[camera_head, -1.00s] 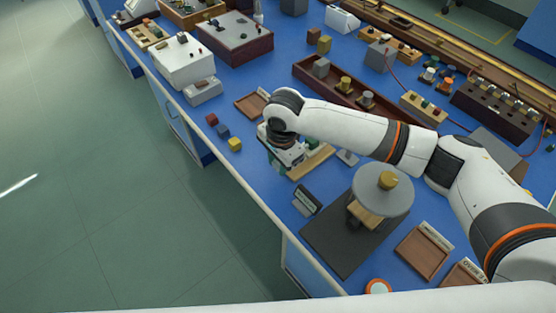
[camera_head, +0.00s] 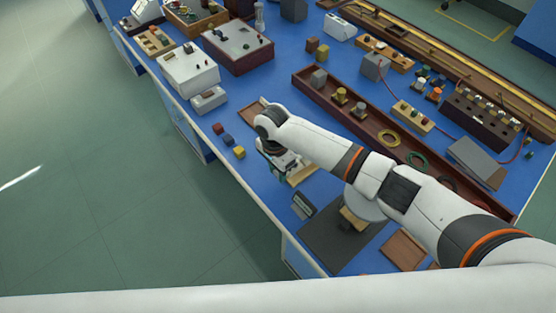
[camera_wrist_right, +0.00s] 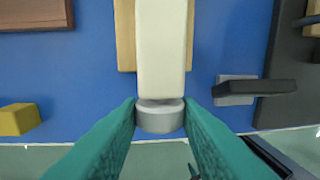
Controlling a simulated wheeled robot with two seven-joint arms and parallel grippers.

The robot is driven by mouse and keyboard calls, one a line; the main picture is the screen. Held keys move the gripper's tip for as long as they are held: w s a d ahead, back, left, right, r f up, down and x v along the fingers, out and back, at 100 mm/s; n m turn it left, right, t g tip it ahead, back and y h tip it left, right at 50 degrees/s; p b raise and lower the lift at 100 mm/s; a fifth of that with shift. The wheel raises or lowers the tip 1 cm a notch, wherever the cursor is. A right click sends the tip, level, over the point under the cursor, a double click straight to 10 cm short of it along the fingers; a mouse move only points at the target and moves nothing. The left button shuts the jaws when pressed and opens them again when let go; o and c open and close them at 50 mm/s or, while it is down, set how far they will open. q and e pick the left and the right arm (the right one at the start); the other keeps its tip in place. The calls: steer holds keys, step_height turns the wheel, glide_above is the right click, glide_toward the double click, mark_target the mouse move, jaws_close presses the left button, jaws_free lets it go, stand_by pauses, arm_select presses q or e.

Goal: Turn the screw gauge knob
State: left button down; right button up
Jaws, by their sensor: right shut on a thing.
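The screw gauge (camera_wrist_right: 162,45) shows in the right wrist view as a pale body lying over a wooden block, with a short grey knob (camera_wrist_right: 160,117) at its near end. My right gripper (camera_wrist_right: 160,108) has its two teal fingers closed on either side of this knob, touching it. In the head view my right gripper (camera_head: 282,170) reaches down at the bench's left edge, beside the wooden block (camera_head: 304,175). The wrist hides the knob there. My left gripper is in neither view.
A yellow block (camera_wrist_right: 17,119) and a brown tray (camera_wrist_right: 35,15) lie to the left in the wrist view. A small dark sign (camera_head: 302,204) and a dark mat (camera_head: 335,250) are close by. My right arm partly covers a grey disc (camera_head: 364,207).

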steer(key=shift+a+g+p, duration=0.1)
steer(key=shift+g+p, duration=0.2)
steer(key=shift+g+h, duration=0.3)
steer(key=shift+h, duration=0.1)
steer(key=shift+w+a+f+g+b, duration=0.1)
steer(key=shift+w+f+g+b, duration=0.15)
steer(key=shift+b, duration=0.2)
steer(key=shift+f+g+h+b, duration=0.1)
steer(key=shift+g+h+b, duration=0.6)
steer(key=shift+b, duration=0.55)
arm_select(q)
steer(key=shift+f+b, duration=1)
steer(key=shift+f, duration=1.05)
arm_select(e)
steer(key=shift+g+h, duration=0.4)
steer(key=shift+g, duration=0.05)
steer(key=shift+r, duration=0.2)
steer(key=o, duration=1)
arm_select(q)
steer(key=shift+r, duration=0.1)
arm_select(e)
steer(key=shift+w, duration=0.1)
